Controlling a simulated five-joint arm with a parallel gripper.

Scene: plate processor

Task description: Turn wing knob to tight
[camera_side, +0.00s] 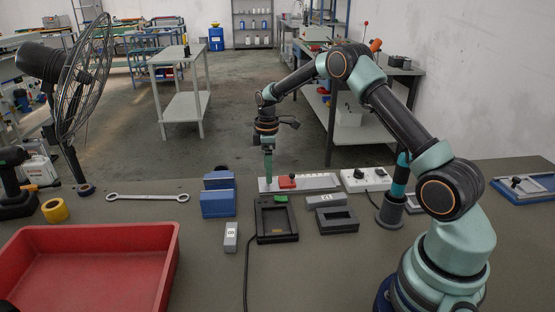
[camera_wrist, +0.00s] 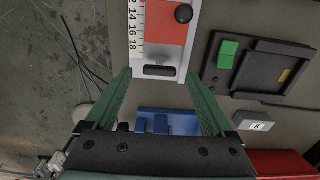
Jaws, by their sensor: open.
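A silver plate (camera_side: 320,181) with a printed scale lies on the bench and carries a red block (camera_side: 287,182). In the wrist view, the plate (camera_wrist: 150,58) shows its numbers and an end slot, and the red block (camera_wrist: 160,22) is cut off at the top. A small dark knob (camera_wrist: 183,13) sits on the red block; its wings and setting cannot be made out. My gripper (camera_side: 268,178) points down at the plate's left end. In the wrist view, my gripper (camera_wrist: 159,75) is open and empty, its green fingers on either side of the plate's slotted end.
A black device (camera_side: 277,222) with a green button (camera_wrist: 228,55) stands in front of the plate. Blue blocks (camera_side: 218,203) are to the left, and a white box with dials (camera_side: 367,180) is to the right. A red bin (camera_side: 90,265) fills the front left.

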